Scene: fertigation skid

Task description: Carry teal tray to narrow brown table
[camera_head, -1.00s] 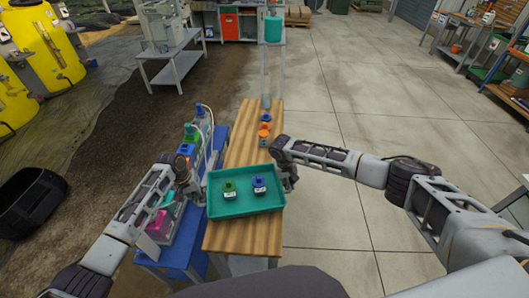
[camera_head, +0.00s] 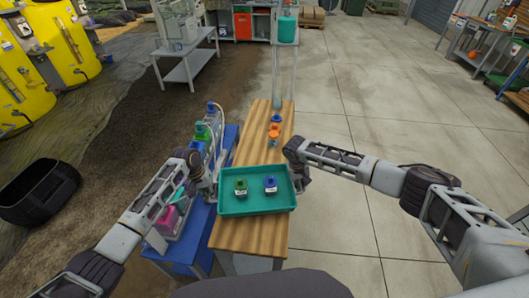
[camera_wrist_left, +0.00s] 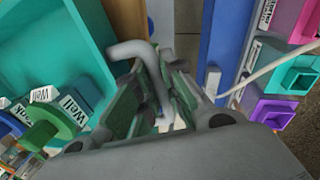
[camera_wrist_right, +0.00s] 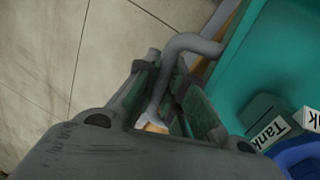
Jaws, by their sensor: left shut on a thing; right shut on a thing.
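The teal tray (camera_head: 256,212) is level at the near part of the narrow brown table (camera_head: 250,238). I cannot tell whether it rests on the wood or hangs just above it. My left gripper (camera_head: 208,190) is shut on the tray's left grey handle (camera_wrist_left: 135,50). My right gripper (camera_head: 298,184) is shut on its right grey handle (camera_wrist_right: 190,42).
Orange and blue pieces (camera_head: 274,130) stand farther along the brown table. A blue bench (camera_head: 190,250) with coloured bottles and a pink-labelled box (camera_head: 170,222) adjoins on the left. A black tub (camera_head: 42,190) lies far left. Concrete floor (camera_head: 350,225) on the right is clear.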

